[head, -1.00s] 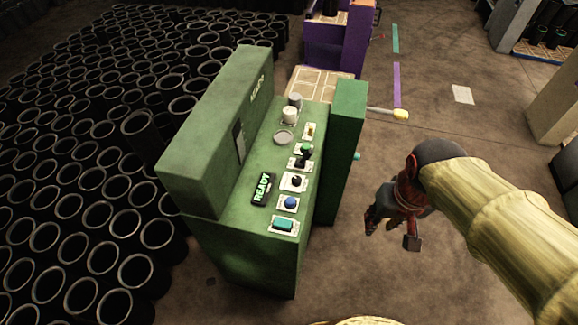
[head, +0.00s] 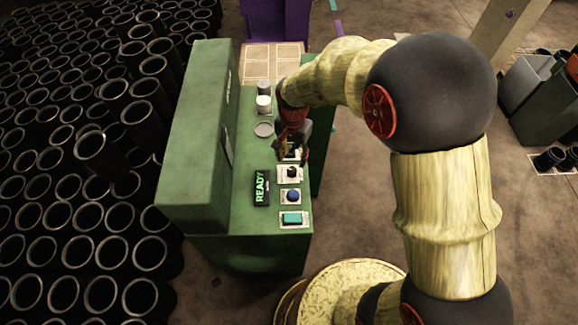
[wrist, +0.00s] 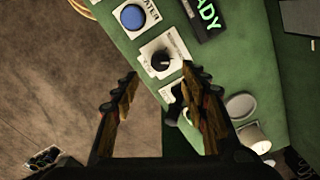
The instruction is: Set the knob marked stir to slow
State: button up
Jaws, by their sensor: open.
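Another dark control (wrist: 174,100) is partly hidden behind my right finger. I cannot tell which is marked stir. My gripper (head: 293,150) is open above the panel. In the wrist view, its two fingers (wrist: 159,74) stand apart, with the black knob just beyond and between the tips. No contact shows.
A blue button (head: 290,196), a teal button (head: 292,218) and a lit READY display (head: 261,188) share the panel. White cups (head: 263,103) stand at its far end. A tall green block (head: 199,140) rises on the left. Black sleeves (head: 76,228) fill the floor beyond it.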

aim_at(292, 170)
notch_tip(292, 170, down, 8)
jog(key=shift+a+r+b, duration=0.1)
jog(key=shift+b, duration=0.25)
jog(key=c, duration=0.3)
jog(key=c, duration=0.8)
grip_shut()
jog(key=shift+n, duration=0.4)
jog(key=n, duration=0.5)
jog(key=shift+n+p, duration=0.3)
jog(key=n, duration=0.5)
jog(key=shift+n, duration=0.4)
